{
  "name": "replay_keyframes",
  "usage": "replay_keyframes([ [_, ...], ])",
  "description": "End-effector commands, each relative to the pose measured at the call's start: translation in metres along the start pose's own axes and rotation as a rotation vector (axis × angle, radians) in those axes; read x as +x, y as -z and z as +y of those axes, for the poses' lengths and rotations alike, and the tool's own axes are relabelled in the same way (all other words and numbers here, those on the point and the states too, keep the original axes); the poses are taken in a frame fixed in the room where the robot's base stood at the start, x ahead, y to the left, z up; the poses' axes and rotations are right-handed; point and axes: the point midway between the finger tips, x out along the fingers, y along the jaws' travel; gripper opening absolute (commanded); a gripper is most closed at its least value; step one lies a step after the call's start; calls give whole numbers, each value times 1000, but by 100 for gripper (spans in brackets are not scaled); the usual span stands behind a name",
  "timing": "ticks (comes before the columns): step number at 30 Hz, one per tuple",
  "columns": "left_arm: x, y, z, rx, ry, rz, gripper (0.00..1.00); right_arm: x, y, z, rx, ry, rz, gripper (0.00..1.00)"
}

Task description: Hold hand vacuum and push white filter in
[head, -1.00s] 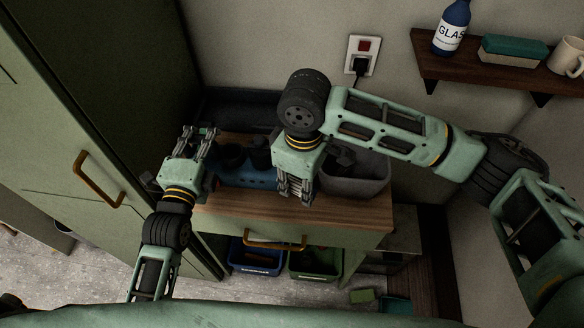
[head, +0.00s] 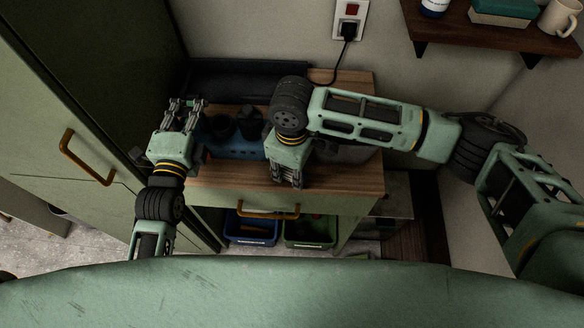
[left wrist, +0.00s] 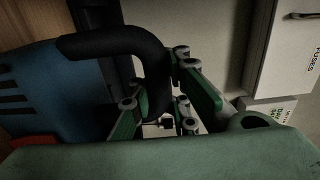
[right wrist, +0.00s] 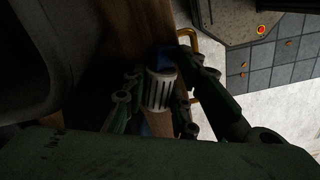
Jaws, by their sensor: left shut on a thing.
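The hand vacuum has a blue body (head: 232,149) with dark parts on top and lies on the wooden bench top, between my grippers in the head view. In the left wrist view its blue body (left wrist: 50,95) is at left, and its black curved handle (left wrist: 125,42) runs down between the fingers. My left gripper (head: 186,106) is shut on this handle. The white filter (right wrist: 159,90), a ribbed cylinder, is between the fingers of my right gripper (head: 287,184), which looks shut on it. The right arm hides part of the vacuum.
A grey bin (head: 345,153) stands behind my right gripper, partly hidden. The bench top (head: 235,178) is clear along its front. Below are a blue bin (head: 250,232) and a green bin (head: 310,232). A tall green cabinet (head: 95,110) is at left, a wall shelf (head: 470,37) at upper right.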

Motion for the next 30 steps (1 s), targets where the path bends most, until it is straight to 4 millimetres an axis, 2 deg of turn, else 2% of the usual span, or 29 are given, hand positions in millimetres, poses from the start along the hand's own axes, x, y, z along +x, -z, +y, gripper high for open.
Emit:
replay_keyframes([
  [1,-2,0,10,-3,-23,0,0,1,0,0,0,0,0,29],
  [3,-2,0,10,-3,-23,0,0,1,0,0,0,0,0,33],
  [14,-2,0,10,-3,-23,0,0,-4,0,0,-1,-2,1,33],
  [17,-2,0,10,-3,-23,0,0,-16,1,0,0,-1,3,33],
  [30,-2,0,10,-3,-23,0,0,-104,1,0,-1,-1,2,33],
])
